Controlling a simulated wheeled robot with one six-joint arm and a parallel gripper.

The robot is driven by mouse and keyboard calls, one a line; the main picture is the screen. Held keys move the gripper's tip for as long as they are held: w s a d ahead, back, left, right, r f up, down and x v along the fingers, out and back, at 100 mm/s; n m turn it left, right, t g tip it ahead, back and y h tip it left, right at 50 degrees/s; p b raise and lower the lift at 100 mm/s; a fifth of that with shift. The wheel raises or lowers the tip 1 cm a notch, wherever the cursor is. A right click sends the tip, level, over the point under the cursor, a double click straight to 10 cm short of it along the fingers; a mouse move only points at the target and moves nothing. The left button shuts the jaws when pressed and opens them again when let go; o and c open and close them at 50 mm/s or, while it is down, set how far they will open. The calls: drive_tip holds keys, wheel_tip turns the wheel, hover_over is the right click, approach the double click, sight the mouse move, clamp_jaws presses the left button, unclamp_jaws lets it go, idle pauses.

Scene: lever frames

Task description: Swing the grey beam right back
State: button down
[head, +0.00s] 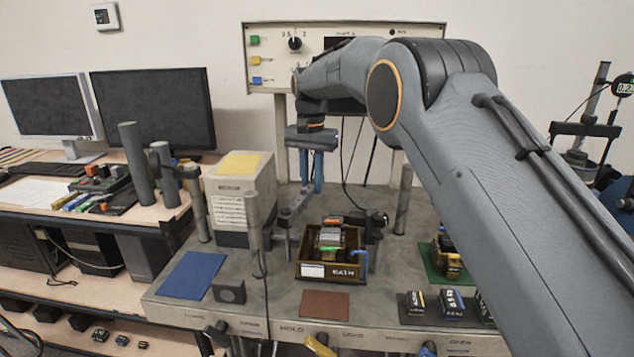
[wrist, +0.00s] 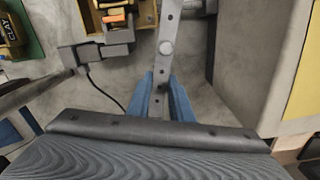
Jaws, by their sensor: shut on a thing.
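The grey beam (head: 294,208) is a flat bar with holes, lying at a slant above the grey bench behind the tray. In the wrist view the beam (wrist: 171,30) runs up from between my fingers, with a round bolt head on it. My gripper (head: 312,184) hangs over the beam's far end, blue fingers pointing down. In the wrist view my gripper (wrist: 160,88) has one blue finger on each side of the beam and is shut on it. The beam's near end and pivot are partly hidden in the head view.
An open tray (head: 312,270) of blocks stands in front of the beam. A white box with a yellow top (head: 240,165) stands left, near a grey post (head: 254,222). A dark device (head: 371,226) with a cable stands right. Blue (head: 193,276) and red (head: 325,305) mats lie in front.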

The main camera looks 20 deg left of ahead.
drive_tip(key=c, duration=1.6)
unclamp_jaws()
drive_tip(key=shift+s+a, duration=0.15)
drive_tip(key=shift+s, duration=0.15)
drive_tip(key=shift+w, duration=0.2)
wheel_tip(320, 180, up, 8)
drive_tip(key=shift+f+b, duration=0.1)
drive_tip(key=shift+b, duration=1)
